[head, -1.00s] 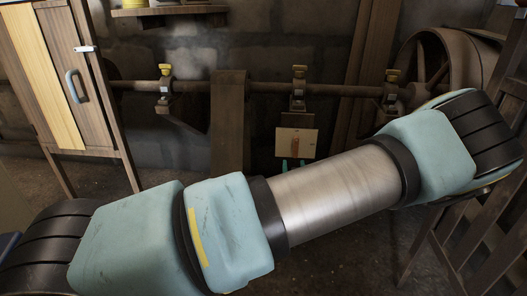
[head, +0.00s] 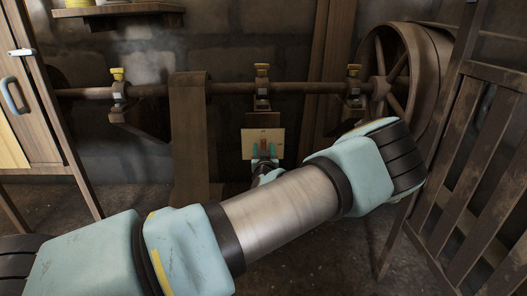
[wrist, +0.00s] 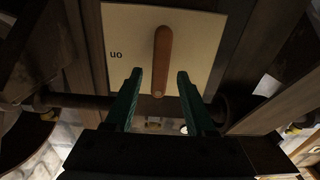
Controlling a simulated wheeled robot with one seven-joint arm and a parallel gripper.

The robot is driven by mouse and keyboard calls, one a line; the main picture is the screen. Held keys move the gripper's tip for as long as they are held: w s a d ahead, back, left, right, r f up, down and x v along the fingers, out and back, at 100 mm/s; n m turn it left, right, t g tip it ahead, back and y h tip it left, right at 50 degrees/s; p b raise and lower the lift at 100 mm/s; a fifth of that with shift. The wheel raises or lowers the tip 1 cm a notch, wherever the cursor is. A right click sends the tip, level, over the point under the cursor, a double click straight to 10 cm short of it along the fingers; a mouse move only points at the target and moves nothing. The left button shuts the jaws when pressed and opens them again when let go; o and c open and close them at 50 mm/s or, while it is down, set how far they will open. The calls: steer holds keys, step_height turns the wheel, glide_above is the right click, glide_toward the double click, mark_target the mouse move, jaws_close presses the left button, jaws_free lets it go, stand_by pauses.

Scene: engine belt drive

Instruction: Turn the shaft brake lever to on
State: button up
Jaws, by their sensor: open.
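The shaft brake lever (wrist: 161,60) is a brown rod on a pale panel (wrist: 120,70) in the wrist view. The panel carries a dark label that reads "on", upside down, to the left of the lever. In the head view the panel (head: 272,138) hangs below the middle bearing of the shaft, with the lever (head: 263,146) small in front of it. My gripper (wrist: 157,74) is open, its two green fingers on either side of the lever's rounded end. In the head view the gripper (head: 264,152) is at the panel.
A long rusty shaft (head: 220,89) with several yellow-topped bearings runs along the wall to a large wheel (head: 405,75) at right. A slatted wooden frame (head: 475,150) stands at right, near my arm. A cabinet (head: 30,80) is at left.

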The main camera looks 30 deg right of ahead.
steer(key=shift+w, duration=0.1)
steer(key=shift+c, duration=0.3)
jaws_close()
